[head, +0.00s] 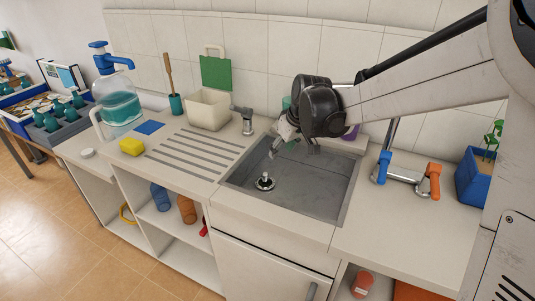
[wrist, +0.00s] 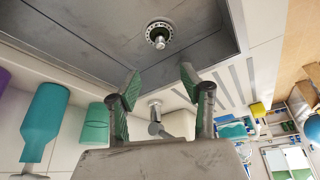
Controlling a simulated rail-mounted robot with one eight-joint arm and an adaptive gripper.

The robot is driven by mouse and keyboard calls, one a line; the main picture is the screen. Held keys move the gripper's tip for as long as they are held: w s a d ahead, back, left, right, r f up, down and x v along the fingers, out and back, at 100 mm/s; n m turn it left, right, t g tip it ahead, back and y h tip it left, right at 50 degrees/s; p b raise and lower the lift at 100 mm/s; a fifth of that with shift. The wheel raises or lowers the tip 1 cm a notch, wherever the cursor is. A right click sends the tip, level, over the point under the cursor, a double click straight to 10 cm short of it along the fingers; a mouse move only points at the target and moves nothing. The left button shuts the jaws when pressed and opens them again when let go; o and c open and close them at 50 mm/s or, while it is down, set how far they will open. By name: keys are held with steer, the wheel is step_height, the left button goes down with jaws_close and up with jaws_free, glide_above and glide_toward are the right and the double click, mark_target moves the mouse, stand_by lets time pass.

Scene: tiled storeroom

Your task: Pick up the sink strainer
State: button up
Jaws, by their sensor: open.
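The sink strainer (head: 264,182) is a small round metal piece with an upright knob. It sits on the floor of the grey sink basin (head: 318,190), toward the basin's left side in the head view. In the wrist view the strainer (wrist: 159,34) shows near the top, beyond the fingertips and apart from them. My gripper (head: 288,146) is above the back left part of the basin in the head view. Its two green-padded fingers (wrist: 160,78) are spread open with nothing between them.
A metal spout (head: 246,120) stands behind the basin's left corner. A tap with blue and orange handles (head: 408,177) is to the right. Green and purple bottles (wrist: 45,115) stand along the wall. The basin walls surround the strainer; the ridged drainboard (head: 200,152) is clear.

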steer(key=n, duration=0.1)
glide_toward(267, 174)
steer(key=shift+g, duration=0.4)
steer(key=x, duration=0.2)
steer(key=b+x, duration=0.1)
steer(key=x, duration=0.3)
steer(key=shift+w+a+f, duration=0.1)
steer(key=shift+w+a, duration=0.25)
steer(key=shift+a, duration=0.1)
steer(key=shift+d+b+x, duration=0.15)
steer(key=shift+b+x, duration=0.1)
steer(key=shift+x, duration=1.1)
steer(key=shift+d+b+x, duration=0.1)
steer(key=shift+b+x, duration=0.1)
steer(key=shift+x, duration=1.1)
jaws_close()
